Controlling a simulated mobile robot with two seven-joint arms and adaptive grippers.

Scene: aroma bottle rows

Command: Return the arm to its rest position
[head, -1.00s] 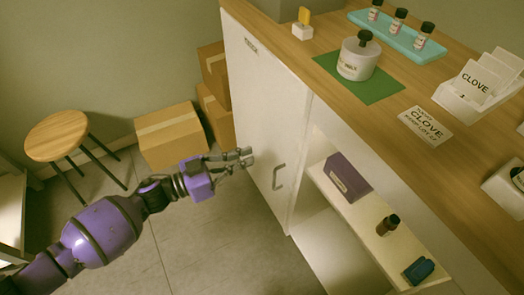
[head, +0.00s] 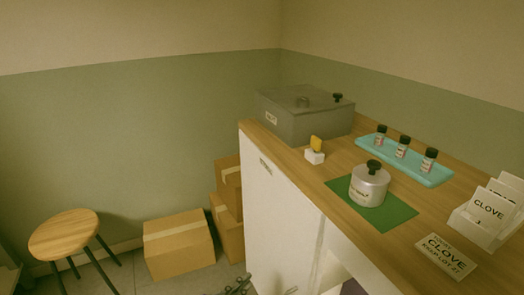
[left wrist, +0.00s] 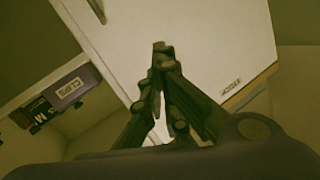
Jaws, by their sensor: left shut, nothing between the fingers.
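My left gripper (head: 238,286) shows only at the bottom edge of the head view, low beside the white cabinet door (head: 270,225). The rest of the left arm is out of that view. In the left wrist view the left gripper (left wrist: 160,50) is shut, its fingertips together with nothing between them. The cabinet door (left wrist: 215,40) fills the background behind the fingers there. The right gripper is in neither view.
The wooden counter holds a grey box (head: 290,122), a lidded pot (head: 368,185) on a green mat (head: 398,212), and a teal tray (head: 437,176) with bottles. Cardboard boxes (head: 178,246) and a stool (head: 64,234) stand left. A "CLIPS" box (left wrist: 75,88) sits inside the cabinet.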

